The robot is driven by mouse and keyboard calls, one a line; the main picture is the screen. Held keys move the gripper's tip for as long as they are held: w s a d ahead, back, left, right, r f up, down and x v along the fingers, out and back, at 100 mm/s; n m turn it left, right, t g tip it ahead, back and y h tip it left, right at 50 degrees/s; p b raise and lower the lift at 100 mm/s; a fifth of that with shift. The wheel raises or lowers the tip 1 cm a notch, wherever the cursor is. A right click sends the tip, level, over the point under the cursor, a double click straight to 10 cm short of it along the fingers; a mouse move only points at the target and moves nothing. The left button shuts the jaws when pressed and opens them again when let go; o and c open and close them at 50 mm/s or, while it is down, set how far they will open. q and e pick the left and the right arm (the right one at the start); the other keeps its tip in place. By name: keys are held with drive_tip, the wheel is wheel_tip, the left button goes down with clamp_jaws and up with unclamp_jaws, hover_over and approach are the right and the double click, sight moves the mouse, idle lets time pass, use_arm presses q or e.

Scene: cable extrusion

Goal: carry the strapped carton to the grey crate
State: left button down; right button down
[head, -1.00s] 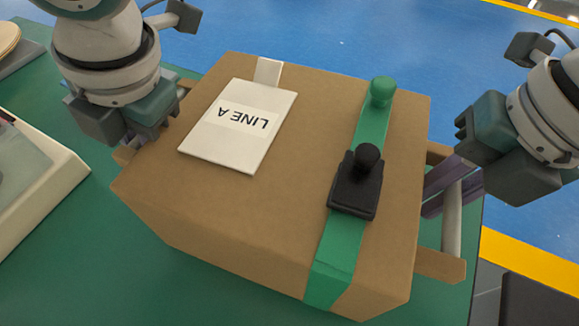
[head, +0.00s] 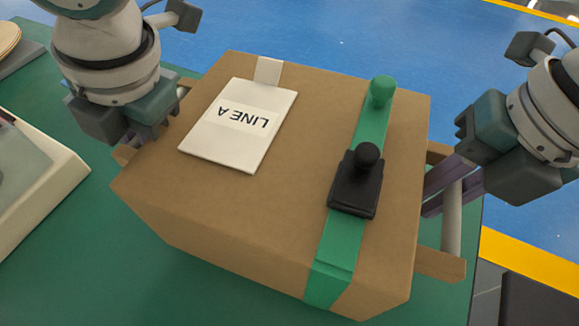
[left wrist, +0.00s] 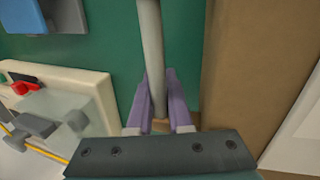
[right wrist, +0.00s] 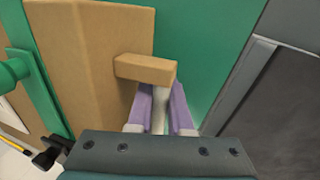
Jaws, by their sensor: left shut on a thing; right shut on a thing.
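The strapped carton (head: 265,190) is a brown box with a green strap (head: 340,245), a black buckle (head: 355,185) and a white card reading LINE A (head: 238,125). It is in the middle of the head view, over the green table. My left gripper (left wrist: 160,112) is shut on the grey bar handle (left wrist: 150,45) on the carton's left side. My right gripper (right wrist: 160,112) is shut on the bar handle on the right side, which also shows in the head view (head: 452,225). The grey crate cannot be identified for certain.
A cream-coloured device (head: 35,180) stands on the green table (head: 120,270) to the left. A round wooden-topped item (head: 8,40) is at the far left. A dark grey box-like thing (head: 540,300) is at the lower right, past the table's edge. Blue floor lies behind.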

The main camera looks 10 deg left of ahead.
drive_tip(key=shift+r+p, duration=2.5)
drive_tip(key=shift+r, duration=0.05)
